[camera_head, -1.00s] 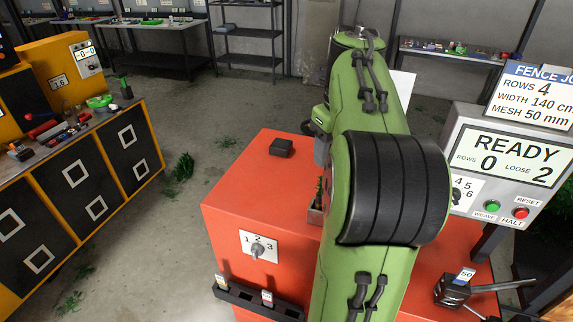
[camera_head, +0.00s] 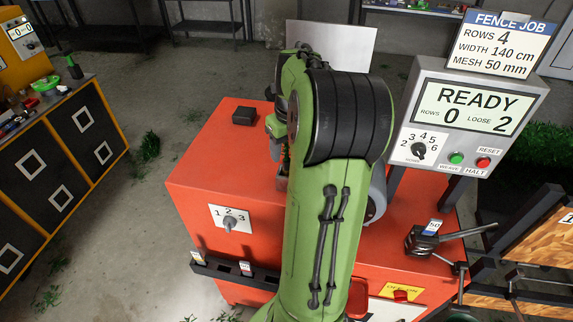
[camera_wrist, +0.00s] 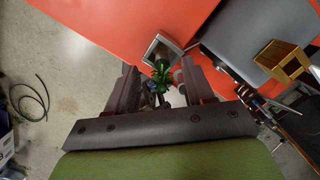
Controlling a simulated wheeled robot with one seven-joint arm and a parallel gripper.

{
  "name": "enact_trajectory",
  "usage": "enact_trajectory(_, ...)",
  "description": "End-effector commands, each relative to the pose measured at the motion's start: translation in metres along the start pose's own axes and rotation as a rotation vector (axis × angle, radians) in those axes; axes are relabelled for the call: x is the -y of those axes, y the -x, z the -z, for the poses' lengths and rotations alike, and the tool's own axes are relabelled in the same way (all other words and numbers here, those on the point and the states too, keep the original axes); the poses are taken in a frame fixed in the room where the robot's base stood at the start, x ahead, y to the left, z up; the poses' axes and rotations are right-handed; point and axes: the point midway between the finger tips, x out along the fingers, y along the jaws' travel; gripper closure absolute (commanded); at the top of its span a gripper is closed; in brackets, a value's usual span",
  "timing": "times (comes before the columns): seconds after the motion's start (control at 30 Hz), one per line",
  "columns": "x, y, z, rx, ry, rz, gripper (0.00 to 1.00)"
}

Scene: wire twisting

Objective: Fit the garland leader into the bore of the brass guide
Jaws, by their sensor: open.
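In the wrist view, my gripper (camera_wrist: 158,84) has its two dark fingers apart. A dark green, bushy tuft (camera_wrist: 160,72), which looks like the garland leader, shows between the fingers. I cannot tell whether either finger touches it. A pale square metal frame (camera_wrist: 178,47) lies just beyond the tuft, by the red cabinet. A gold-brown block (camera_wrist: 278,55) shows at the upper right. I cannot tell whether it is the brass guide, and no bore is clear. In the head view, my arm hides most of the work spot, with a little of my gripper (camera_head: 277,135) at its left side.
The red cabinet (camera_head: 215,165) carries a small black block (camera_head: 244,115) and a numbered dial (camera_head: 230,222). A grey panel (camera_head: 465,120) reading READY stands at the right. A black clamp with a lever (camera_head: 425,238) is in front of it.

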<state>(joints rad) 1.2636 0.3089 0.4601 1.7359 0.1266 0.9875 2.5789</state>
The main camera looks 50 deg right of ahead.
Motion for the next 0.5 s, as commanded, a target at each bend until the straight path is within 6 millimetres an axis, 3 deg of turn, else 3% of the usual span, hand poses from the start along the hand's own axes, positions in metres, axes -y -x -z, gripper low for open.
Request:
enact_trajectory(0.07, -0.0003, -0.0088, 0.0003, -0.002, 0.001, -0.001, 0.48)
enact_trajectory(0.27, -0.0001, -0.0096, 0.0001, 0.0, 0.001, 0.0, 0.48)
enact_trajectory(0.5, 0.0, -0.0093, 0.0, 0.0, 0.001, 0.0, 0.83)
